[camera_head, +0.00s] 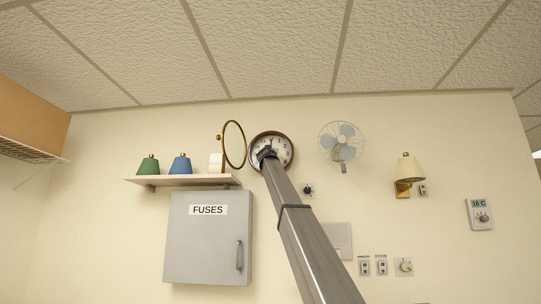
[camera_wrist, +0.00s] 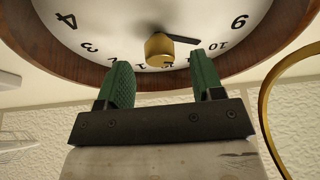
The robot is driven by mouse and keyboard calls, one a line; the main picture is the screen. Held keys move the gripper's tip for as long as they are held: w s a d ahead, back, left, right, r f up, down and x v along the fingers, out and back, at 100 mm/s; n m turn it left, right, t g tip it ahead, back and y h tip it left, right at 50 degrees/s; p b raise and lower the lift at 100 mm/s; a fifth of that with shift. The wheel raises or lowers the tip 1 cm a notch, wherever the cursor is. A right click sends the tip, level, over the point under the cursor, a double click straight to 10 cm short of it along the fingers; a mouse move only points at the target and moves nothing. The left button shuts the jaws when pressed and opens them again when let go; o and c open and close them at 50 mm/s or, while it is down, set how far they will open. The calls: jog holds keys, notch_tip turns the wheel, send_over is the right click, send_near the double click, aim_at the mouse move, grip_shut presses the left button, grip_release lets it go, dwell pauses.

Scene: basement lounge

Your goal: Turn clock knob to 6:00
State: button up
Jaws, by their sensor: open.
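The round wall clock (camera_head: 284,150) has a brown rim and a white face. In the wrist view the clock (camera_wrist: 75,25) appears upside down and is cut off at the top. A brass knob (camera_wrist: 160,47) stands out from its face. One dark hand (camera_wrist: 184,39) points from the knob toward the 10–11 area; I cannot make out another hand clearly. My gripper (camera_wrist: 161,62) is open, with its green fingers to either side of the knob and their tips close to the face. Neither finger visibly touches the knob. In the head view my gripper (camera_head: 267,154) covers part of the clock.
A grey fuse box (camera_head: 208,250) is below. A fan (camera_head: 342,141) hangs to the right.

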jog(key=shift+x, duration=1.55)
jog(key=c, duration=0.9)
